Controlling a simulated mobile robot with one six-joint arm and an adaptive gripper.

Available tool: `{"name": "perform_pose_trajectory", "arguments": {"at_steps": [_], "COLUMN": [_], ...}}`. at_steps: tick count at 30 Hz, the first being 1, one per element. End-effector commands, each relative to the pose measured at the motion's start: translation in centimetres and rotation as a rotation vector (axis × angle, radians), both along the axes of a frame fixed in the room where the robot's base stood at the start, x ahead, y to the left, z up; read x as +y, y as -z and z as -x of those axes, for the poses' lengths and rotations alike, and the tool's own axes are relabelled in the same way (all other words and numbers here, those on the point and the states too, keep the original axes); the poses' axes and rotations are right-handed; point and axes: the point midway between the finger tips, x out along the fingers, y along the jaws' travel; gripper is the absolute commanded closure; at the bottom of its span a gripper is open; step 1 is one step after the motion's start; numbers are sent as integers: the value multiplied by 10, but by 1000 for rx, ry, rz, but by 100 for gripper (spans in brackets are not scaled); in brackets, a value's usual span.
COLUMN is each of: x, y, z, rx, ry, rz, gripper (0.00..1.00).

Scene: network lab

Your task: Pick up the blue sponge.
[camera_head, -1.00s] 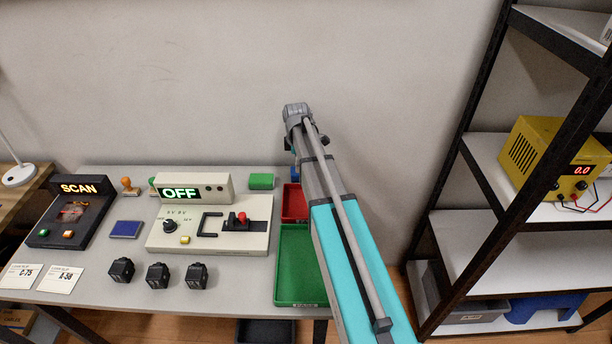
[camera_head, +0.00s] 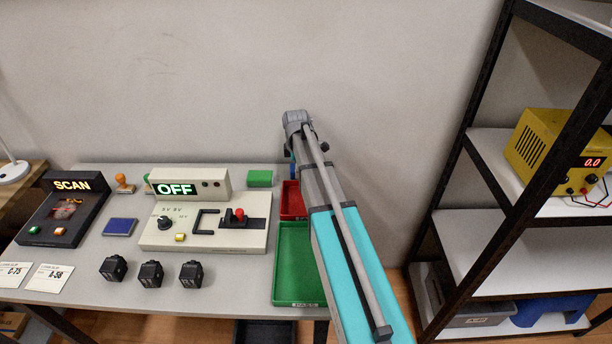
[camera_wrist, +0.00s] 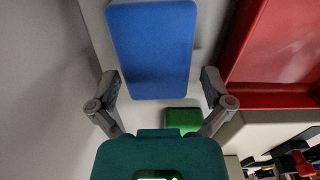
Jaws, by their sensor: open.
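The blue sponge (camera_wrist: 152,55) is a plain rectangular block, large at the top centre of the wrist view. My gripper (camera_wrist: 159,78) is open, with one grey finger on each side of the sponge's near end. I cannot tell whether either finger touches it. In the head view my arm hides nearly all of the sponge's spot, behind the red tray at the table's back right; only a thin blue sliver (camera_head: 293,173) shows there.
The red tray (camera_wrist: 278,98) is close to the right finger. A green block (camera_wrist: 183,120) lies near the sponge. A green tray (camera_head: 297,265), the OFF panel (camera_head: 205,237), a blue pad (camera_head: 120,227) and several black blocks (camera_head: 151,273) share the table. A wall stands behind.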

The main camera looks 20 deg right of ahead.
Motion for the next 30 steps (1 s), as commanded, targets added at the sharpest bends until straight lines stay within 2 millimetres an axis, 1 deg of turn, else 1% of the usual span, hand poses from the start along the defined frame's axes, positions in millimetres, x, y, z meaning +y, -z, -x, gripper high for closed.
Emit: {"name": "perform_pose_trajectory", "arguments": {"at_steps": [1, 5, 23, 24, 26, 30], "x": [0, 0, 0, 0, 0, 0], "y": [5, 7, 7, 7, 7, 7], "z": [0, 0, 0, 0, 0, 0], "rx": [0, 0, 0, 0, 0, 0], "ry": [0, 0, 0, 0, 0, 0], "rz": [0, 0, 0, 0, 0, 0], "gripper": [0, 0, 0, 7, 19, 45]}}
